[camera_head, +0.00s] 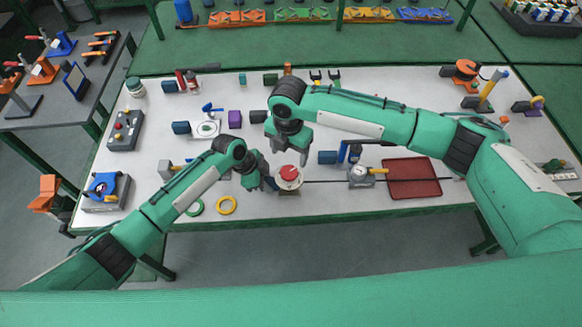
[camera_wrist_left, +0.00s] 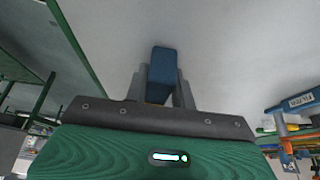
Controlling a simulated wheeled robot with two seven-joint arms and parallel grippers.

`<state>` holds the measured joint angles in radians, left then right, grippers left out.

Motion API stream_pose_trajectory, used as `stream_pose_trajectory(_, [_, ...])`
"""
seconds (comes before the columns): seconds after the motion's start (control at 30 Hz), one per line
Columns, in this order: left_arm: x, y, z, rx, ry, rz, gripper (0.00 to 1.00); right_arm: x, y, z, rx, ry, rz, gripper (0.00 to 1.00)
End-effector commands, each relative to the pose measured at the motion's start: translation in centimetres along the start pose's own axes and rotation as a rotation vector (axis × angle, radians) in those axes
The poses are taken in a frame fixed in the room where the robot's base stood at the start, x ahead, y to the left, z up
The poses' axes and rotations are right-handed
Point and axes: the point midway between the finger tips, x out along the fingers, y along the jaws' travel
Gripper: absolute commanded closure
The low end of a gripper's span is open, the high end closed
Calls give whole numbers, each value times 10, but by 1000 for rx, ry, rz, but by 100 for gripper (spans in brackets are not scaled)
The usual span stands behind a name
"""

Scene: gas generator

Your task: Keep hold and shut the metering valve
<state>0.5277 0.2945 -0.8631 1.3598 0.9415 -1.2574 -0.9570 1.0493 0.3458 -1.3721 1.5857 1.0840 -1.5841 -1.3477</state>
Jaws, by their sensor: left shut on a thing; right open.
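A red knob (camera_head: 289,172) sits on a round pale body on the white table; it may be the metering valve, but I cannot read a label. My left gripper (camera_head: 265,181) is just left of it, shut on a blue block-like part. In the left wrist view the blue part (camera_wrist_left: 163,68) stands between the grey fingers of the left gripper (camera_wrist_left: 163,85). My right gripper (camera_head: 289,157) is open and empty, fingers pointing down, just behind the knob in the picture. Whether it touches the knob I cannot tell.
A gauge-like fitting with a yellow handle (camera_head: 361,174) and a red tray (camera_head: 412,178) lie to the right along a dark rod.

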Motion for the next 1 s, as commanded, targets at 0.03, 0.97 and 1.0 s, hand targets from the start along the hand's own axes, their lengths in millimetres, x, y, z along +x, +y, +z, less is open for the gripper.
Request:
stream_pose_trajectory(0.03, [0,0,0,0,0,0,100,12,-1,0,1,1,-4,31])
stream_pose_trajectory(0.97, [0,0,0,0,0,0,100,78,0,0,-1,-1,0,61])
stream_pose_trajectory(1.0, [0,0,0,0,0,0,100,78,0,0,-1,-1,0,69])
